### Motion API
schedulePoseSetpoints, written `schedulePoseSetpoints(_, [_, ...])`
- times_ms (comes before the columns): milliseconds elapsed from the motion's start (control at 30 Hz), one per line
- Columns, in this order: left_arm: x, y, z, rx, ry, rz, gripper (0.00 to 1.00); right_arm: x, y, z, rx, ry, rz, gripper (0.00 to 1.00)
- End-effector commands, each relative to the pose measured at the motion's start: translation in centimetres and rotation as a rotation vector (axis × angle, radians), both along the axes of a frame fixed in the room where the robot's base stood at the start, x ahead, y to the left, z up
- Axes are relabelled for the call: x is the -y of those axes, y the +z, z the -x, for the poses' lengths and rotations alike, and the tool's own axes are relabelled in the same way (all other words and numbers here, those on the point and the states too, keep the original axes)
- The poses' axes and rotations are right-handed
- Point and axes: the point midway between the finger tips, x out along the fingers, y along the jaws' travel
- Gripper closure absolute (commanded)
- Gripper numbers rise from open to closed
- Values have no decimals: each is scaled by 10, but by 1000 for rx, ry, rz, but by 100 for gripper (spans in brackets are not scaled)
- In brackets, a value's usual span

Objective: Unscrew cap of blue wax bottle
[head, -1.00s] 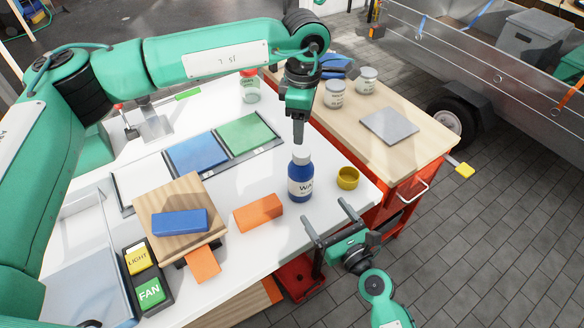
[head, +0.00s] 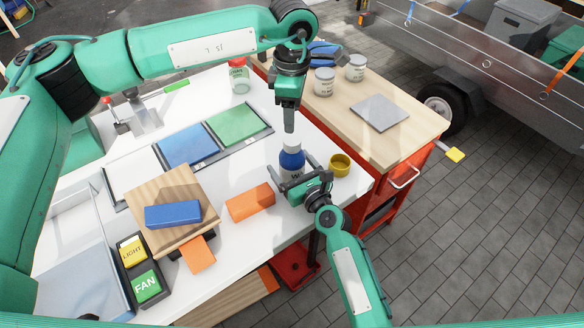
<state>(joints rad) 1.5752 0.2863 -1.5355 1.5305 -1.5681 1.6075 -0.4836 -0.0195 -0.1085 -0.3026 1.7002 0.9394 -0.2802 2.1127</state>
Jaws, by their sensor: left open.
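The blue wax bottle (head: 292,160) stands upright on the white bench top, with a pale top and a white label. My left gripper (head: 289,130) points straight down just above the bottle's top; it is open and seen edge-on. My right gripper (head: 298,178) has its fingers at the near side of the bottle, hiding part of its lower body and label. I cannot tell whether the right fingers touch the bottle or are closed on it.
A yellow cup-like object (head: 340,165) stands close to the right of the bottle. An orange block (head: 250,202) lies to the left. A wooden board (head: 160,188) carries a blue block (head: 172,214). A wooden-topped cart (head: 405,135) stands beside the bench.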

Motion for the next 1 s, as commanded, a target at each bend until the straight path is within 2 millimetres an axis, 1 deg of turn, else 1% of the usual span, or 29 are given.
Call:
schedulePoseSetpoints(267, [0, 0, 0, 0, 0, 0, 44, 0, 0, -1, 0, 0, 0, 14])
schedulePoseSetpoints(300, [0, 0, 0, 0, 0, 0, 44, 0, 0, -1, 0, 0, 0, 22])
schedulePoseSetpoints(367, [0, 0, 0, 0, 0, 0, 44, 0, 0, -1, 0, 0, 0, 33])
schedulePoseSetpoints(400, [0, 0, 0, 0, 0, 0, 44, 0, 0, -1, 0, 0, 0, 41])
schedulePoseSetpoints(467, [0, 0, 0, 0, 0, 0, 44, 0, 0, -1, 0, 0, 0, 53])
schedulePoseSetpoints(500, [0, 0, 0, 0, 0, 0, 44, 0, 0, -1, 0, 0, 0, 61])
schedulePoseSetpoints(567, [0, 0, 0, 0, 0, 0, 44, 0, 0, -1, 0, 0, 0, 73])
schedulePoseSetpoints(600, [0, 0, 0, 0, 0, 0, 44, 0, 0, -1, 0, 0, 0, 81])
schedulePoseSetpoints(667, [0, 0, 0, 0, -1, 0, 44, 0, 0, -1, 0, 0, 0, 92])
schedulePoseSetpoints(700, [0, 0, 0, 0, -5, 0, 44, 0, 0, -1, 0, 0, 0, 100])
schedulePoseSetpoints(867, [0, 0, 0, -1, -89, 0, 44, 0, 0, -1, 0, 0, 0, 100])
schedulePoseSetpoints(1000, [0, 0, 0, -1, -269, 0, 44, 0, 0, -1, 1, 0, 1, 100])
